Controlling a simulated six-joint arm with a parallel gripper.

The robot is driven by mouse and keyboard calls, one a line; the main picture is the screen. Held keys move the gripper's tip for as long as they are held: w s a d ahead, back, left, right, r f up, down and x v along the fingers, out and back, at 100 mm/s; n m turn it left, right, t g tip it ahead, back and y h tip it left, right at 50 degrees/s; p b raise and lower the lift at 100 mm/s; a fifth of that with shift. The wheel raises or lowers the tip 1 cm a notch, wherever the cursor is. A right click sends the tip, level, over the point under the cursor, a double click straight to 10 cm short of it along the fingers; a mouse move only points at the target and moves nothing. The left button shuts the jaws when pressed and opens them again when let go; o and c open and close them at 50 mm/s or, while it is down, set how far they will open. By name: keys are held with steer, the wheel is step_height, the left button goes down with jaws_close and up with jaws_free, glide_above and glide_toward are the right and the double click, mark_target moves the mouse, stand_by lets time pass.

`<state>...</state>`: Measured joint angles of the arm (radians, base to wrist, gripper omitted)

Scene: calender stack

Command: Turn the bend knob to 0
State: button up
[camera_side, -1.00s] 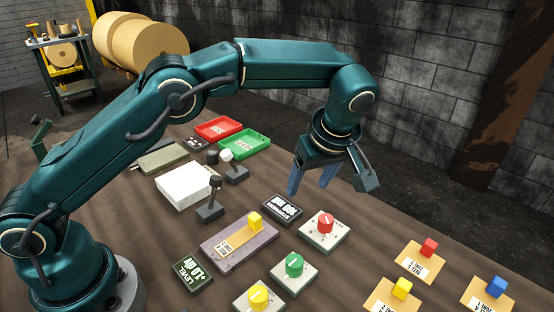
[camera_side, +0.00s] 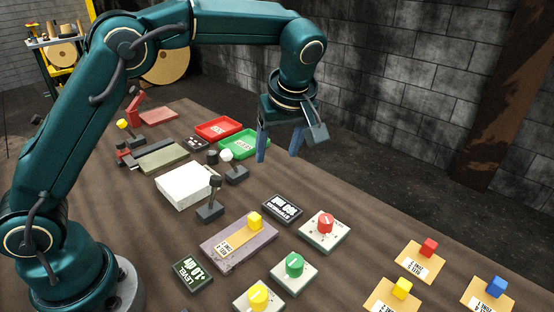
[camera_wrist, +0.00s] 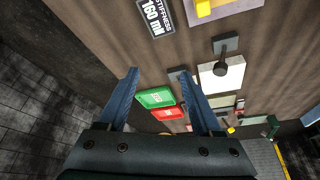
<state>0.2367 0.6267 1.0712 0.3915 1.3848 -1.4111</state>
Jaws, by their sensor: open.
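Three round knobs sit on pale square bases in the side view: a red knob (camera_side: 325,224), a green knob (camera_side: 294,265) and a yellow knob (camera_side: 258,297) cut by the lower edge. I cannot read which one is marked bend, nor their settings. A dark display marked stiffness (camera_side: 282,208) stands beside the red knob; in the wrist view it (camera_wrist: 155,16) reads 160 mN. A display marked level (camera_side: 192,274) reads about +1.0 div. My gripper (camera_side: 279,150) is open and empty, above the table's far edge, well away from the knobs. It also shows in the wrist view (camera_wrist: 158,76).
A green tray (camera_side: 262,143) and a red tray (camera_side: 218,130) lie behind my gripper. Upright levers with a white ball (camera_side: 226,155) and a black top (camera_side: 215,183) stand near a white block (camera_side: 183,190). Several cards with coloured cubes (camera_side: 428,248) lie at right.

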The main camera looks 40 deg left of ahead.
steer(key=m, duration=0.3)
steer(key=m+g+h, duration=0.2)
steer(key=m+h, duration=0.6)
steer(key=m, duration=2)
glide_above(326, 218)
steer(key=a, duration=0.1)
steer(key=f, duration=0.5)
steer(key=shift+s+a, duration=0.2)
steer(key=shift+w+a+f+h, duration=0.15)
steer(key=shift+a+f+h, duration=0.15)
steer(key=shift+f, duration=0.05)
steer(key=shift+a+f+n, duration=0.1)
steer(key=shift+f+n, duration=0.2)
steer(key=shift+f, duration=0.05)
steer(key=shift+x, duration=2.2)
steer(key=shift+w, duration=0.1)
jaws_close()
